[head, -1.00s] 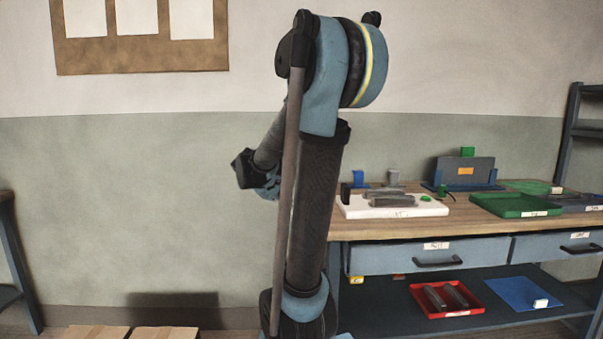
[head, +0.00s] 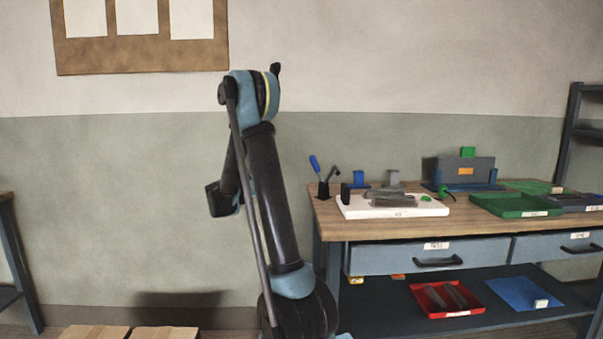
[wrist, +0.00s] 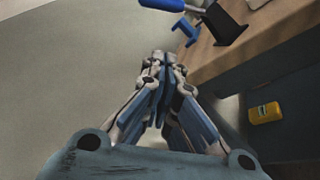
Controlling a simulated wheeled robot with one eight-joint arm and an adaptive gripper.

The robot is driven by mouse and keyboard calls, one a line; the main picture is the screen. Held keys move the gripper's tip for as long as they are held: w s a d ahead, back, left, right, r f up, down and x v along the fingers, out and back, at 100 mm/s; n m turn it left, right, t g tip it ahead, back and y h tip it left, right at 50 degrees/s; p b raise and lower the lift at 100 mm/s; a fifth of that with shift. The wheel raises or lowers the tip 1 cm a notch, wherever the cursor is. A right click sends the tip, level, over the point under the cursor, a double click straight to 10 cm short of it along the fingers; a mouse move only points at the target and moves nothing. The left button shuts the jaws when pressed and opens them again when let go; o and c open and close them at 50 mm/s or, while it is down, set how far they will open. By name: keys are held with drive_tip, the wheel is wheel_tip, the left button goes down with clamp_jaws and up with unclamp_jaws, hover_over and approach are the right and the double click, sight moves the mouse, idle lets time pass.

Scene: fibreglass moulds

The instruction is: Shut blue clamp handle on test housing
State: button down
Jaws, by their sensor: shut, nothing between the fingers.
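In the head view a tilted blue handle (head: 315,163) stands at the bench's left end, beside a dark angled lever (head: 331,174) on a small black base (head: 323,189). It looks like the blue clamp handle. A white base plate (head: 420,212) with grey parts lies to its right; I cannot tell if this is the test housing. In the wrist view my gripper (wrist: 158,80) is shut and empty, beside the bench edge. A blue cylindrical piece (wrist: 162,4) and a blue bracket (wrist: 186,28) show beyond the fingertips, apart from them. The gripper is not clearly seen in the head view.
The wooden bench (head: 350,232) has drawers below and a lower shelf with a red tray (head: 428,311). A green tray (head: 515,206) and a grey upright block (head: 470,165) stand farther right. A yellow tin (wrist: 264,113) is below the bench top.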

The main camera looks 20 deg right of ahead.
sight(318, 171)
drive_tip(key=d+r+h, duration=0.1)
drive_tip(key=d+r, duration=0.3)
drive_tip(key=d, duration=0.7)
drive_tip(key=shift+s+g, duration=0.3)
drive_tip(key=shift+s, duration=0.05)
drive_tip(key=shift+s+d+r+m, duration=0.15)
drive_tip(key=shift+d+r+m, duration=0.05)
drive_tip(key=shift+d+m, duration=0.1)
